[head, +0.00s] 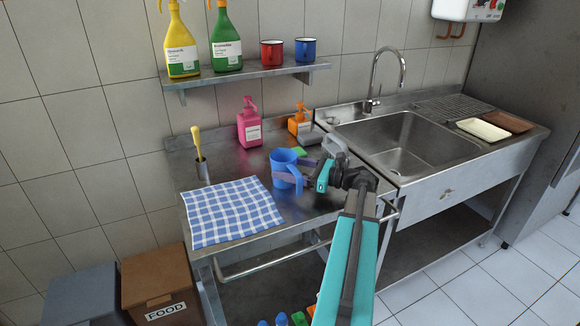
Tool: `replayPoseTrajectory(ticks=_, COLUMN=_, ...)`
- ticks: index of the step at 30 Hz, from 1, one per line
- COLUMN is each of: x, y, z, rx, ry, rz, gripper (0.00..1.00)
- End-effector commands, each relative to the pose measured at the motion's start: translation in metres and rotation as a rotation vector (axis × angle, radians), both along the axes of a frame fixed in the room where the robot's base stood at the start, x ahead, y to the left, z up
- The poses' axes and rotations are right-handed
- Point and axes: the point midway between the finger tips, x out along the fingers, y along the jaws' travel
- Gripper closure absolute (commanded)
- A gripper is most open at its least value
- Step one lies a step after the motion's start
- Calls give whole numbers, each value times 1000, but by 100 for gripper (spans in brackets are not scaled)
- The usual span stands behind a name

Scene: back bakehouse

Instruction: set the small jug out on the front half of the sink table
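A small blue jug (284,162) stands upright at the front middle of the steel sink table (240,164), right of the checked cloth. Its handle side faces right. My gripper (292,170) reaches in from the right. One lavender finger crosses the front of the jug and the other passes behind its right side, so the jug is between them and the fingers look closed on it. Whether the jug's base touches the table is hard to tell. My teal arm hides part of the table's front right.
A blue-checked cloth (232,212) covers the front left. A pink bottle (249,126), an orange bottle (299,120), a green sponge (299,151) and a grey-white vessel (335,145) stand farther back. The sink basin (402,144) lies right. A shelf (247,74) overhangs the back.

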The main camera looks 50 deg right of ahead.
Motion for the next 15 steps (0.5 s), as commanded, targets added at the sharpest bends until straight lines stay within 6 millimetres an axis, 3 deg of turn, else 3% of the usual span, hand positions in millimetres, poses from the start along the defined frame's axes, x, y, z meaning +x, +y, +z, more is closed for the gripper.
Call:
replayPoseTrajectory(ticks=1, x=0, y=0, z=0, rx=0, ry=0, rz=0, gripper=25)
replayPoseTrajectory(ticks=3, x=0, y=0, z=0, rx=0, ry=0, rz=0, gripper=15)
replayPoseTrajectory(ticks=15, x=0, y=0, z=2, rx=0, ry=0, rz=0, gripper=15)
